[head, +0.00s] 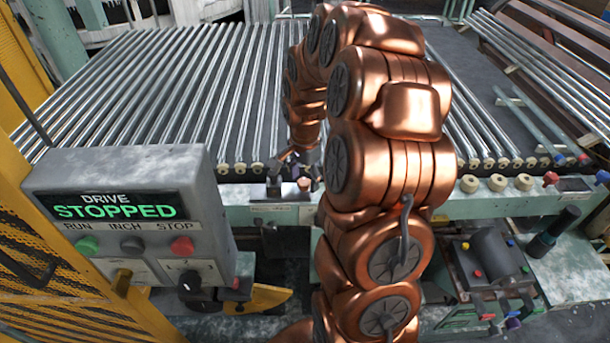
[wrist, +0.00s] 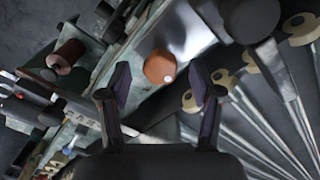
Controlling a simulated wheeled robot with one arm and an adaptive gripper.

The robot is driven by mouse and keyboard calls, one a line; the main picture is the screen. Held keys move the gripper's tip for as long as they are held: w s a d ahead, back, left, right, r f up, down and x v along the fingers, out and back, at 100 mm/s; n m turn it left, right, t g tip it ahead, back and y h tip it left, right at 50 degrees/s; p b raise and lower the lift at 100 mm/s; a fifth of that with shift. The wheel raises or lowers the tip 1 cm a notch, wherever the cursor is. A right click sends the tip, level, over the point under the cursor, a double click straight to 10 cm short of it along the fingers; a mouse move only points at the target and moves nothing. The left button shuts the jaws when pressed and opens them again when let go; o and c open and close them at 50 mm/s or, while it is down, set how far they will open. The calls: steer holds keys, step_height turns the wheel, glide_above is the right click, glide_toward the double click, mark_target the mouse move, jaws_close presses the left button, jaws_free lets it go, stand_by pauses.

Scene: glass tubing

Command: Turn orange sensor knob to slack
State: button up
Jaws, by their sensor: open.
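The orange sensor knob (wrist: 160,67) shows in the wrist view as a round orange-brown cap with a white dot near its lower right edge. It stands on a pale metal part of the rail. My gripper (wrist: 158,84) is open, with one dark finger on each side of the knob in this view. I cannot tell how far above it the fingertips are, and no contact shows. In the head view my gripper (head: 297,170) is small and partly hidden at the front rail, with the knob (head: 304,184) just below it. No slack mark is readable.
Cream knobs (head: 497,183) line the rail at right. A control box (head: 130,215) at left reads "DRIVE STOPPED". In the wrist view a dark cylinder (wrist: 250,18) sits close to the right finger.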

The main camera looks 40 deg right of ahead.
steer(key=shift+f, duration=0.15)
steer(key=c, duration=1.2)
